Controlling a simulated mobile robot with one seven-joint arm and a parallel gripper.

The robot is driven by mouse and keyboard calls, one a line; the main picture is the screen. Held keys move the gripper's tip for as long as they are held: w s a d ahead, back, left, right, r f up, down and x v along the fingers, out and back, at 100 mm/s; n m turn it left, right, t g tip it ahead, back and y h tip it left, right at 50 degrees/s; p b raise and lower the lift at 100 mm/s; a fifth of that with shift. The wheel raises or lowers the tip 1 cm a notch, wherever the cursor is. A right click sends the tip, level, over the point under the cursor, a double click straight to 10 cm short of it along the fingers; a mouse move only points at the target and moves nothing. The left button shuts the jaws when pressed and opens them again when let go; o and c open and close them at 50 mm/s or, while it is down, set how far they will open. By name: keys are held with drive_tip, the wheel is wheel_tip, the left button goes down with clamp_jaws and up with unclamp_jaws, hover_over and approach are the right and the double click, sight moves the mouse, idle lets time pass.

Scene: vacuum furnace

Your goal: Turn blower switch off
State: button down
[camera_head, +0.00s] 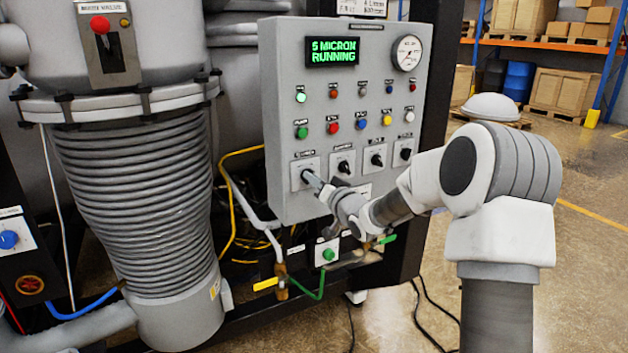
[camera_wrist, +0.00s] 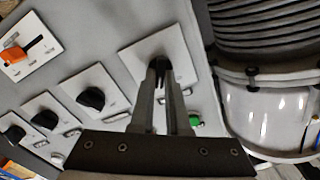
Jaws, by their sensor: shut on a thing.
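A grey control panel (camera_head: 285,110) carries a row of black rotary switches on white plates. My gripper (camera_head: 311,179) is at the leftmost switch (camera_head: 305,174) of that row, its fingers closed around the black knob. In the wrist view my gripper's fingertips (camera_wrist: 158,72) pinch this knob, which is mostly hidden between them; its white plate (camera_wrist: 135,62) shows around it. The other black switches (camera_head: 343,166) stand free to the right. The switch labels are too small to read, so I cannot tell which is the blower switch.
A green display (camera_head: 333,52) reads "5 MICRON RUNNING". A gauge (camera_head: 407,53) and coloured buttons sit above the switches. A ribbed grey column (camera_head: 135,190) stands left of the panel. Valves with hoses (camera_head: 281,282) lie below. The floor at right is open.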

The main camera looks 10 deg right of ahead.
drive_tip(key=shift+f+n+b, duration=0.1)
drive_tip(key=shift+n+b, duration=0.2)
drive_tip(key=shift+b, duration=0.05)
drive_tip(key=n+b, duration=1)
drive_tip(key=n, duration=0.1)
drive_tip(key=shift+s+a, duration=0.1)
drive_tip(key=shift+a, duration=0.05)
drive_tip(key=shift+n, duration=0.3)
idle(0.4)
drive_tip(key=c, duration=0.9)
unclamp_jaws()
